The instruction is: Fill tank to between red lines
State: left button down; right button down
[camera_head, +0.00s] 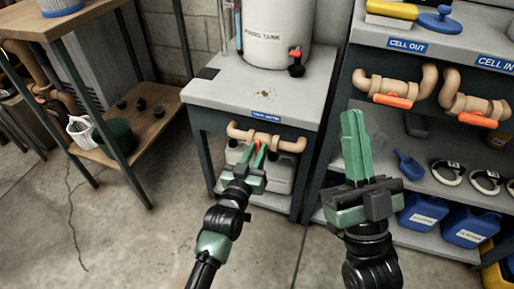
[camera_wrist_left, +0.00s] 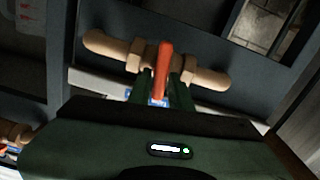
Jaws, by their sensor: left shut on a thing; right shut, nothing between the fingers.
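The white tank (camera_head: 277,30) stands on a grey stand (camera_head: 262,88), its top cut off by the picture edge. A clear upright tube (camera_head: 225,22) is beside its left side; I cannot make out a level or red lines. Below the stand's top, a tan pipe (camera_head: 287,145) carries a valve with a red-orange handle (camera_wrist_left: 162,68). My left gripper (camera_head: 257,158) is shut on this handle, which points out from the pipe between the fingers.
The right shelf unit (camera_head: 432,65) has two tan pipes with orange handles (camera_head: 393,100), labelled CELL OUT and CELL IN. Blue containers (camera_head: 423,211) and a blue scoop (camera_head: 410,165) are on its shelves. A wooden rack (camera_head: 150,135) stands left. The concrete floor (camera_head: 130,235) in front is clear.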

pick_arm(q)
jog(key=shift+n+p, duration=0.4)
jog(key=shift+n, duration=0.2)
pick_arm(e)
jog(key=w+f+g, duration=0.1)
jog(key=w+f, duration=0.1)
jog(key=w+f+g+h, duration=0.1)
jog(key=f+g, duration=0.1)
jog(key=shift+w+a+f, duration=0.15)
jog(key=shift+w+f, duration=0.15)
jog(key=shift+w, duration=0.1)
pick_arm(q)
jog(key=c, duration=1.4)
grip_release()
jog(key=shift+a, duration=0.1)
